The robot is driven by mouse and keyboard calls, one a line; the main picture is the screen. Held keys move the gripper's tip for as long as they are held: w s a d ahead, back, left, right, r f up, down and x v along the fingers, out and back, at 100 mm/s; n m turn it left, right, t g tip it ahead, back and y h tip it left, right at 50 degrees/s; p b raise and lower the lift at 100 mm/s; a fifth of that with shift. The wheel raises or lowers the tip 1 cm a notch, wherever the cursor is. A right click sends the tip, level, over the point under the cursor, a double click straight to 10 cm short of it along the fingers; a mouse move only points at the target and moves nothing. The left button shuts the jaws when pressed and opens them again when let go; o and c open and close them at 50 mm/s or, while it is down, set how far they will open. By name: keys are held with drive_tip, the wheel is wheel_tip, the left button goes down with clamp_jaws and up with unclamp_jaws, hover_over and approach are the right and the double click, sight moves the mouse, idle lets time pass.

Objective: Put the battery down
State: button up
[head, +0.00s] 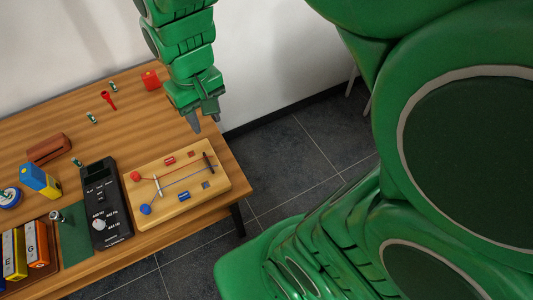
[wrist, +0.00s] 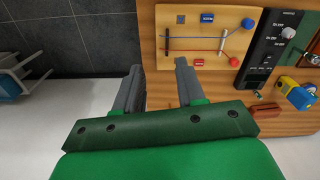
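My gripper (head: 205,118) hangs above the far right end of the wooden table, pointing down. In the wrist view my gripper (wrist: 159,72) has its two grey fingers well apart, with no battery visible between them. Several small green-and-white pieces that look like batteries stand or lie on the table in the head view. One piece (head: 113,87) is near the back edge and another piece (head: 91,118) is left of the red funnel-like item. A third piece (head: 77,162) is by the black device. They are too small to identify surely.
A wooden board with strings (head: 206,192) lies near the table's right edge. Beside it are a black tuner-like device (head: 113,229), a brown block (head: 48,149), a yellow-blue box (head: 40,181) and a red item (head: 150,80). The table (head: 125,130) is bare around its middle.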

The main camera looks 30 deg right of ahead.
drive_tip(key=s+d+m, duration=0.1)
drive_tip(key=s+d, duration=0.2)
drive_tip(key=s, duration=0.4)
drive_tip(key=s+d+m+g, duration=0.1)
drive_tip(key=s+d, duration=0.2)
drive_tip(key=s, duration=0.4)
drive_tip(key=shift+s+r+g, duration=0.3)
drive_tip(key=shift+r, duration=0.15)
drive_tip(key=shift+o, duration=0.4)
drive_tip(key=shift+s+d, duration=0.15)
drive_tip(key=shift+s, duration=0.2)
drive_tip(key=shift+w, duration=0.1)
drive_tip(key=w+a+f+n+t, duration=0.1)
drive_tip(key=w+a, duration=0.2)
drive_tip(key=w, duration=0.4)
drive_tip(key=w+a+n, duration=0.1)
drive_tip(key=w+a, duration=0.1)
drive_tip(key=w, duration=0.5)
drive_tip(key=n+t+y, duration=0.3)
drive_tip(key=n+t, duration=0.1)
drive_tip(key=n, duration=0.1)
hover_over(73, 159)
drive_tip(key=s+d, duration=0.2)
wheel_tip(73, 159, down, 17)
drive_tip(key=shift+x, duration=3.7)
